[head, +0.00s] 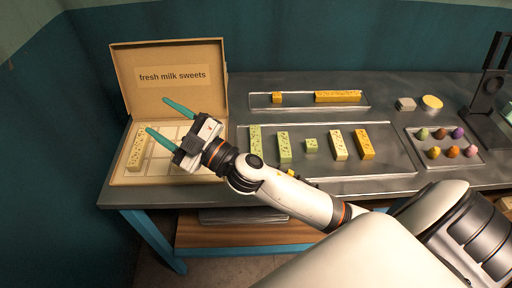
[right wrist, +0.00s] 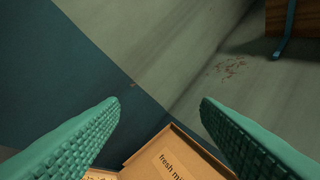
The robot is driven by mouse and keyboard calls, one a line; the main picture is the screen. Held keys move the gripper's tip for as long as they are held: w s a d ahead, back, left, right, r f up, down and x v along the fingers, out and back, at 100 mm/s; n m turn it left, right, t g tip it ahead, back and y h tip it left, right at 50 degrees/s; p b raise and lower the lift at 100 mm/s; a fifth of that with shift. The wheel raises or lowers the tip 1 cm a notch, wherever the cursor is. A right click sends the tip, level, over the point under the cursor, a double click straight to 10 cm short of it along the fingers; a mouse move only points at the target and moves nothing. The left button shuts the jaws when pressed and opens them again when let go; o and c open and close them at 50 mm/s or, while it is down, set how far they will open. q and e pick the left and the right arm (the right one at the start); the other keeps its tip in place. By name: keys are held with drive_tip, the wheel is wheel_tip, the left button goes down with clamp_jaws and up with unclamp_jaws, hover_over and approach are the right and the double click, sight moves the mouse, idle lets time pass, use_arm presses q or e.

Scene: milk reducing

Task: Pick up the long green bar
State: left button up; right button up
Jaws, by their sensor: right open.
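Several bars lie on a metal tray (head: 380,172) on the table in the head view. A long green bar (head: 255,139) is at the tray's left end. A second green bar (head: 284,147) lies just right of it. A small green cube (head: 311,145) is right of that. My right gripper (head: 157,116) is open and empty over the sweets box (head: 165,178), left of the green bars. Its two teal fingers (right wrist: 160,130) stand wide apart in the right wrist view, with nothing between them at the tips. My left gripper is not in view.
The box's lid stands open with a "fresh milk sweets" label (head: 173,76). A pale yellow bar (head: 137,148) lies in its left compartment. Two yellow bars (head: 340,148) share the front tray. A rear tray (head: 300,103) holds orange pieces. Colored egg-shaped sweets (head: 453,152) lie right.

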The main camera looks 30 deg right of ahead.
drive_tip(key=s+a+n+g+y, duration=0.1)
drive_tip(key=a+n+g+y, duration=0.5)
drive_tip(key=n+g+y, duration=0.45)
drive_tip(key=n+g+h+p, duration=0.2)
drive_tip(key=n+g+h, duration=0.5)
drive_tip(key=h, duration=1.4)
hover_over(256, 144)
drive_tip(key=f, duration=0.5)
drive_tip(key=f+m+g, duration=0.1)
drive_tip(key=f, duration=0.5)
drive_tip(key=f+m, duration=0.1)
drive_tip(key=f, duration=0.4)
drive_tip(key=shift+a+f+g, duration=0.2)
drive_tip(key=shift+f+g, duration=0.1)
drive_tip(key=shift+g, duration=0.05)
wheel_tip(256, 144, down, 5)
drive_tip(key=shift+s+d+r+p, duration=0.1)
drive_tip(key=shift+d+p, duration=0.05)
drive_tip(key=shift+p, duration=0.85)
drive_tip(key=shift+f, duration=0.5)
drive_tip(key=c, duration=1.1)
drive_tip(key=shift+c, duration=0.5)
drive_tip(key=shift+r, duration=0.1)
